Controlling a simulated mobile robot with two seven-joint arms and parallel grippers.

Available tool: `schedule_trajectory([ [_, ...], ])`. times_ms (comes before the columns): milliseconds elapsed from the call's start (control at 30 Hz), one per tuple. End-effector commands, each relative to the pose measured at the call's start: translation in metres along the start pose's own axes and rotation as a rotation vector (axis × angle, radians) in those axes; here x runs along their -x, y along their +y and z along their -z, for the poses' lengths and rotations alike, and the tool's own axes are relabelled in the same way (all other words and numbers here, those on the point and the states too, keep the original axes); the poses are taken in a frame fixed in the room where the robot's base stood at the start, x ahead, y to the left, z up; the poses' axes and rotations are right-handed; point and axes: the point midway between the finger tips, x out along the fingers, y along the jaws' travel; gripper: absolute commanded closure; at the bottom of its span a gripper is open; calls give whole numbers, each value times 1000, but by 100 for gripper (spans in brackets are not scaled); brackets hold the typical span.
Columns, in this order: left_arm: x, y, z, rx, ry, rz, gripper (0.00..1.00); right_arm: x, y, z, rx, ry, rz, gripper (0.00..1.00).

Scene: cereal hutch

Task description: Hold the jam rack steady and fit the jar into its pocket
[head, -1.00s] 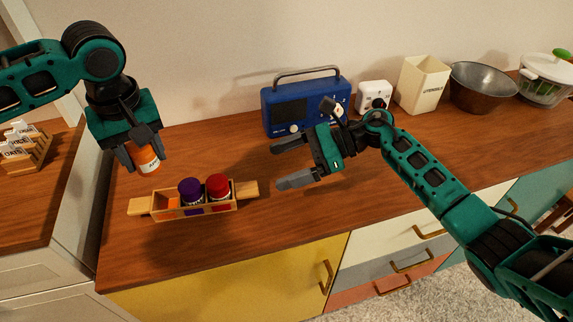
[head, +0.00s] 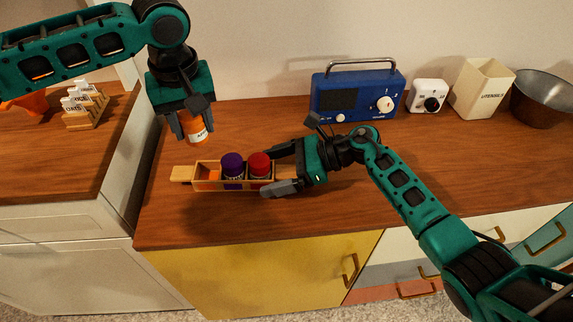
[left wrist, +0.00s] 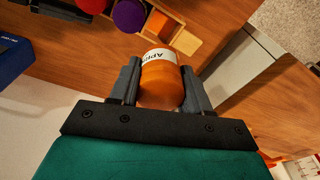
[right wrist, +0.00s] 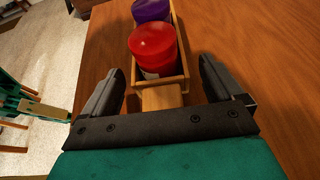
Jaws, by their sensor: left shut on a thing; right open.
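The wooden jam rack (head: 208,188) stands on the counter with a handle at each end. A purple-lidded jar (head: 232,162) and a red-lidded jar (head: 260,164) sit in its middle and right pockets. The left pocket, with an orange patch, is empty. My left gripper (head: 192,128) is shut on the orange jar (left wrist: 162,82), held above and behind the rack's left end; its label is partly readable. My right gripper (head: 280,170) is open around the rack's right end. In the right wrist view its fingers stand either side of the handle (right wrist: 162,97), apart from it.
A blue radio (head: 357,95), a white timer (head: 427,95), a cream utensil holder (head: 482,88) and a metal bowl (head: 543,98) stand along the back. A small wooden card rack (head: 86,108) is on the left counter. The counter right of the rack is mostly clear.

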Motion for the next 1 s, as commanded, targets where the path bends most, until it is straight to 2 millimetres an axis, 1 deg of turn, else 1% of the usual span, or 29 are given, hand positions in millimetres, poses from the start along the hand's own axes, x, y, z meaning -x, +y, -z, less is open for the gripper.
schedule_trajectory([
  [267,0,0,0,0,1,-1,87,-1,0,0,0,0,0,7],
  [900,0,0,0,0,1,-1,87,-1,0,0,0,0,0,69],
  [933,0,0,0,0,1,-1,87,-1,0,0,0,-1,0,70],
  [1000,0,0,0,0,1,-1,87,-1,0,0,0,-1,0,70],
])
